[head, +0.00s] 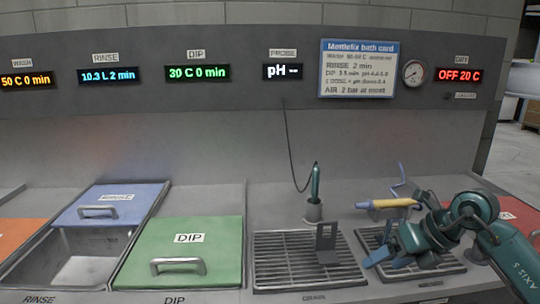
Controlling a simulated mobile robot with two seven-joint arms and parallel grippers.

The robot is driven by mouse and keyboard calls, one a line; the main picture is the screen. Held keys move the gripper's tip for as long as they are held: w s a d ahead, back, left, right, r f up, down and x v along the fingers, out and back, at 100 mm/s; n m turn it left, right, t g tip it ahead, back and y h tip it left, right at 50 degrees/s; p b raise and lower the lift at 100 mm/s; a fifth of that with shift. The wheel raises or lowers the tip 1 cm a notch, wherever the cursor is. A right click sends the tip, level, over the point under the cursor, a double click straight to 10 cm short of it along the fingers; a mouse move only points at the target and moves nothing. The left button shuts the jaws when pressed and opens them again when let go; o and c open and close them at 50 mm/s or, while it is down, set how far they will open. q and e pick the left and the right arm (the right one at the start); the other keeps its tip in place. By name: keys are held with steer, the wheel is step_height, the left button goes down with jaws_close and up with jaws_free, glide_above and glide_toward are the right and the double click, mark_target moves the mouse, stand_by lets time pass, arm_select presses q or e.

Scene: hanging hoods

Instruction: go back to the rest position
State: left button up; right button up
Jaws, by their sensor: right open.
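My right gripper (376,255) is teal and hangs low over the right drain grate (440,268), its arm coming in from the right edge. It is open, and I see nothing between its fingers. A yellow-handled tool with a bluish hooked part (390,203) lies just behind it; whether they touch is unclear. My left gripper is not in view.
A teal probe (316,182) stands in a grey holder, its cable running up to the panel. A grey bracket (326,238) stands on the left drain grate (275,262). The green DIP lid (185,235) is closed. The blue lid (110,200) leaves the rinse bath (85,270) partly open.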

steer(key=s+a+m+t+y+p, duration=0.1)
steer(key=s+a+m+t+y, duration=0.25)
steer(key=a+m+y, duration=0.35)
steer(key=s+a+m+t+y+p, duration=0.1)
steer(key=s+a+m+t+y, duration=0.3)
steer(key=a, duration=0.4)
steer(key=s+d+f+m+t+h+p, duration=0.1)
steer(key=s+d+f+m+t+h, duration=0.15)
steer(key=f+m+h, duration=0.45)
steer(key=s+d+f+m+t+h, duration=0.1)
steer(key=d+f+m+t+h, duration=0.25)
steer(key=m, duration=0.85)
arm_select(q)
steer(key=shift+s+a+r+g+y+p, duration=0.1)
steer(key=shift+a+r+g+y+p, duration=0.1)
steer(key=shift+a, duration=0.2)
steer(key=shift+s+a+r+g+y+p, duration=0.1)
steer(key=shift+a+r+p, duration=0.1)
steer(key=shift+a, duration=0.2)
arm_select(e)
steer(key=s+f+m+g+h, duration=0.3)
steer(key=s+f+m+g, duration=0.3)
steer(key=s+f, duration=0.5)
steer(key=shift+a+f+g, duration=0.2)
steer(key=shift+a+g, duration=0.05)
steer(key=shift+g, duration=0.2)
